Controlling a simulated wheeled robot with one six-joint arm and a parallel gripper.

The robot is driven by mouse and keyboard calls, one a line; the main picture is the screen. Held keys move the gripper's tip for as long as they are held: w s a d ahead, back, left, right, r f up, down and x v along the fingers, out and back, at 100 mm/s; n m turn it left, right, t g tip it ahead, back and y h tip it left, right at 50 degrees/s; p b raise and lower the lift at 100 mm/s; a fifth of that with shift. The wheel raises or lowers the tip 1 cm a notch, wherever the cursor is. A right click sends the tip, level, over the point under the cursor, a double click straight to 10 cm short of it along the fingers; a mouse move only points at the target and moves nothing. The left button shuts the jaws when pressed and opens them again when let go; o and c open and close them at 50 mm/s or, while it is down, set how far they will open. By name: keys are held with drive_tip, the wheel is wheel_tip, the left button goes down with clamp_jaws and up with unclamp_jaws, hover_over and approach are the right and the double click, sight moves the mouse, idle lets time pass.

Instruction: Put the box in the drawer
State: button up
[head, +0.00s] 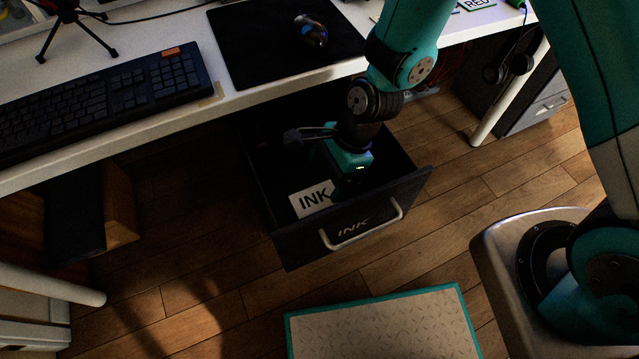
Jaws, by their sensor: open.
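The drawer (348,229) is dark, has a pale handle and an INK label on its front, and stands pulled out under the desk. The box (311,199), with a white face lettered INK, is inside the drawer, towards its front left. My gripper (340,185) is open and reaches down into the drawer, just right of the box. Its fingertips are dark and partly hidden, so I cannot tell whether they touch the box. The box's far sides are also hidden.
The white desk (235,98) overhangs the drawer's back and holds a keyboard (105,100), a mouse mat (265,55) and a mouse (311,31). A table leg (510,90) and a grey cabinet (540,108) stand at right. A teal-edged panel (385,325) lies in front.

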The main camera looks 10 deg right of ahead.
drive_tip(key=s+d+r+n, duration=0.15)
drive_tip(key=r+n, duration=0.35)
drive_tip(key=r, duration=0.5)
drive_tip(key=d+r+n, duration=0.2)
drive_tip(key=r+n, duration=0.4)
drive_tip(key=r, duration=0.3)
drive_tip(key=s+d+r+n+t, duration=0.1)
drive_tip(key=s+d+r+n, duration=0.3)
drive_tip(key=s+r+n, duration=0.5)
drive_tip(key=shift+r+n, duration=0.6)
drive_tip(key=shift+n, duration=0.4)
